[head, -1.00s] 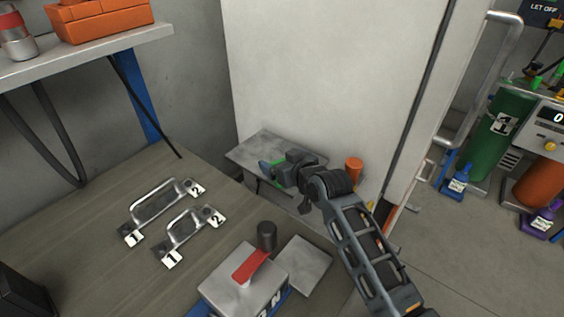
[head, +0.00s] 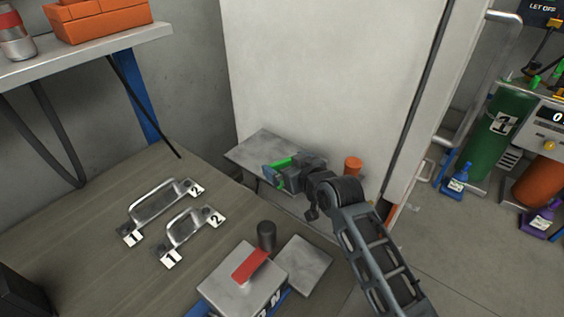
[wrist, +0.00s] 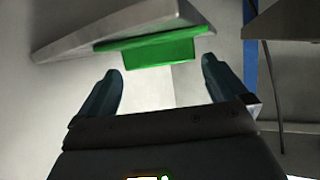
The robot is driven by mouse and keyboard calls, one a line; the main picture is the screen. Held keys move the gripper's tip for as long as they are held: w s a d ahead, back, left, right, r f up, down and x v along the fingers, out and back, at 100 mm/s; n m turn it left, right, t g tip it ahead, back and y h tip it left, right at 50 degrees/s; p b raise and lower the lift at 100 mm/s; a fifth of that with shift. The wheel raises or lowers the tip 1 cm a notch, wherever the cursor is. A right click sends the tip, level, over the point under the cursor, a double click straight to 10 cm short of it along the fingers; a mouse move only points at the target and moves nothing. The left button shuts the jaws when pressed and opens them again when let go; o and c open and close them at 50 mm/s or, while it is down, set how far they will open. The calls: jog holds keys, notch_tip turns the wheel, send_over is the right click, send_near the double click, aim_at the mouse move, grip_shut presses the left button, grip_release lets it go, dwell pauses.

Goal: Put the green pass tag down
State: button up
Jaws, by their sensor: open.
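The green pass tag (head: 284,164) lies on a small grey metal shelf (head: 247,152) against the pale wall panel. In the wrist view the green tag (wrist: 150,52) sits at the edge of the grey shelf (wrist: 105,25), partly over the edge, just beyond the fingertips. My gripper (head: 276,178) is at the shelf, pulled slightly back from the tag. In the wrist view my gripper (wrist: 163,80) is open, its two fingers apart with nothing between them.
An orange cylinder (head: 352,167) stands right of my gripper. A bench (head: 100,222) on the left carries two metal brackets numbered 1 and 2 (head: 160,200) and a grey box with a red lever (head: 250,265). An upper shelf (head: 100,45) holds an orange bin.

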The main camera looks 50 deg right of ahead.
jog(key=v, duration=0.4)
jog(key=shift+s+r, duration=0.1)
dwell(0.5)
